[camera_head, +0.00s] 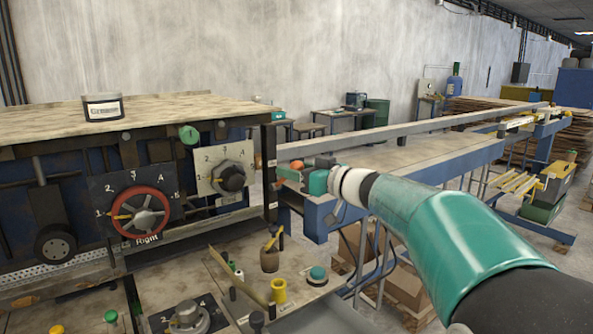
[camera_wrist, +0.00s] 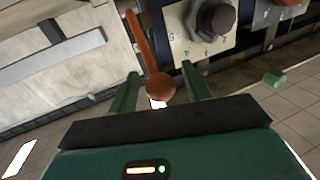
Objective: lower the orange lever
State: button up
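The orange lever (camera_wrist: 142,48) shows in the wrist view as a rod ending in a round orange knob (camera_wrist: 160,87). My gripper (camera_wrist: 163,80) is open, with one green finger on each side of the lever. Gaps show between the knob and both fingers, so it is not clamped. In the head view, only a small orange part of the lever (camera_head: 297,165) shows beside my gripper (camera_head: 284,174), at the right end of the machine. My gripper hides most of the lever there.
A dial with a black knob (camera_head: 231,178) and a red handwheel (camera_head: 141,212) are to the left on the machine front. A long metal rail (camera_head: 400,128) runs behind my arm. A lower panel with a yellow cylinder (camera_head: 279,291) and buttons lies below.

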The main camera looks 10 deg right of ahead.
grip_shut()
jog(key=shift+s+f, duration=0.1)
jog(key=shift+f, duration=0.1)
notch_tip(320, 180, down, 11)
jog(key=s, duration=0.1)
jog(key=shift+s+d+r, duration=0.15)
jog(key=shift+s+d, duration=0.2)
jog(key=shift+d, duration=0.1)
dwell(0.4)
dwell(0.4)
